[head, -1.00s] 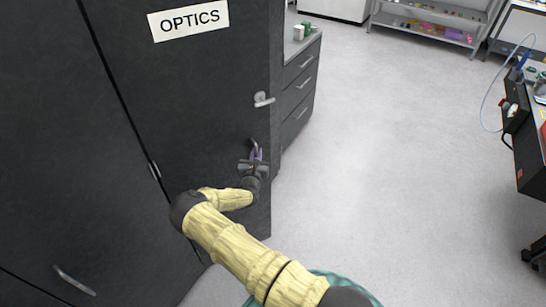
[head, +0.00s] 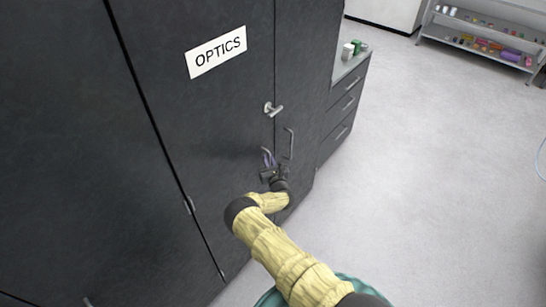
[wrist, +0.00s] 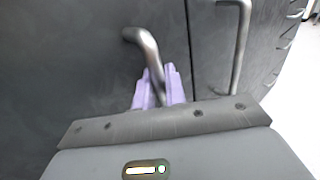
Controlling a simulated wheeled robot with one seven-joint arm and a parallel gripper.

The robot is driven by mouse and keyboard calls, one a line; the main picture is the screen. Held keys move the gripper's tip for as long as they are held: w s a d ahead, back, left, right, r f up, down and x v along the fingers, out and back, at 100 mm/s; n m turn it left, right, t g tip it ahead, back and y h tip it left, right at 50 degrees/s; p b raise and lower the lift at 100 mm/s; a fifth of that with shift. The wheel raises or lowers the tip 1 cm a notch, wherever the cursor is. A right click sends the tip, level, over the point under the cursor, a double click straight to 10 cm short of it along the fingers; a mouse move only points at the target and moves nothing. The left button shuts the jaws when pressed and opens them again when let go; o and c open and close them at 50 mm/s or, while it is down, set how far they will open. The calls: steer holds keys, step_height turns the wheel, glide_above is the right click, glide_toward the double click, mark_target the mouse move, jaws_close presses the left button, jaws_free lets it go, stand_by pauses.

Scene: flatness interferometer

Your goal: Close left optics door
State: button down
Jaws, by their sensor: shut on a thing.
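The left optics door (head: 205,120) is a dark grey panel with a white OPTICS label (head: 216,52) and a T-shaped silver latch (head: 273,109). In the head view it looks flush, or nearly so, with the cabinet front. Its bar handle (head: 266,157) sits low near the right edge. My gripper (head: 270,168) is at this handle. In the wrist view, the purple fingertips (wrist: 159,90) are shut around the lower part of the door handle (wrist: 148,52). The handle's lower end is hidden behind the gripper body.
The right door (head: 305,100) has its own bar handle (head: 289,143), close beside my gripper. A drawer unit (head: 347,105) with small items on top stands beyond the cabinet. Open floor (head: 430,200) lies to the right, with a shelf (head: 480,42) at the back.

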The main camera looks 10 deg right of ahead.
steer(key=shift+a+y, duration=0.3)
steer(key=shift+a, duration=0.2)
steer(key=c, duration=1.6)
jaws_free()
steer(key=shift+d, duration=0.15)
steer(key=shift+o, duration=0.2)
steer(key=shift+d, duration=0.1)
steer(key=shift+r, duration=0.1)
steer(key=shift+s, duration=0.1)
